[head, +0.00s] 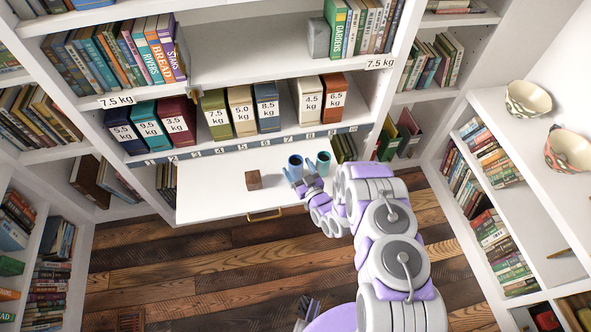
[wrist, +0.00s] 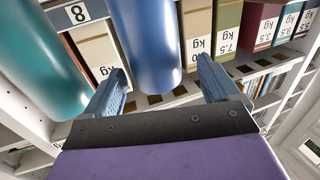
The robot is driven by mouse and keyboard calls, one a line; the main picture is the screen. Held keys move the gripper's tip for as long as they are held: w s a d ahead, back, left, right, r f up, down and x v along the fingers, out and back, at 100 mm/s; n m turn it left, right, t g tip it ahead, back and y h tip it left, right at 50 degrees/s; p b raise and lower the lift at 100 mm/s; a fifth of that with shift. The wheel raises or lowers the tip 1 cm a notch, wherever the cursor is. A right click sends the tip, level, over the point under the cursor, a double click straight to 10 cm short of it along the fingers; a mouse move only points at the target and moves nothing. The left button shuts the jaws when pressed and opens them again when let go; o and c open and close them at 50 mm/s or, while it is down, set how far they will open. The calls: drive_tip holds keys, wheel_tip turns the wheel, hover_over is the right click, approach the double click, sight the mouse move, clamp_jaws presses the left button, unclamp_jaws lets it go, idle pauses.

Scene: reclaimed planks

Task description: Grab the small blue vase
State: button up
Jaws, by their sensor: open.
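The small blue vase (head: 295,163) stands upright on the white pull-out shelf (head: 225,200). My gripper (head: 303,183) is open at the vase's near side. In the wrist view, where the scene shows upside down, the blue vase (wrist: 148,45) appears between the two spread fingers of my gripper (wrist: 160,72), closer to the left one. I cannot tell how deep it lies between them, and I see no clear contact.
A teal vase (head: 323,162) stands just right of the blue one; it also shows in the wrist view (wrist: 38,65). A brown cube (head: 254,180) sits to the left. Labelled binders (head: 240,110) stand above and behind. The pull-out shelf's left part is clear.

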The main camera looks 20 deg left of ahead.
sight(294, 159)
drive_tip(key=b+x, duration=0.1)
drive_tip(key=x, duration=0.4)
drive_tip(key=shift+w+d, duration=0.15)
drive_tip(key=shift+d, duration=0.1)
drive_tip(key=c, duration=1.2)
drive_tip(key=shift+o, duration=0.2)
drive_tip(key=shift+r, duration=0.1)
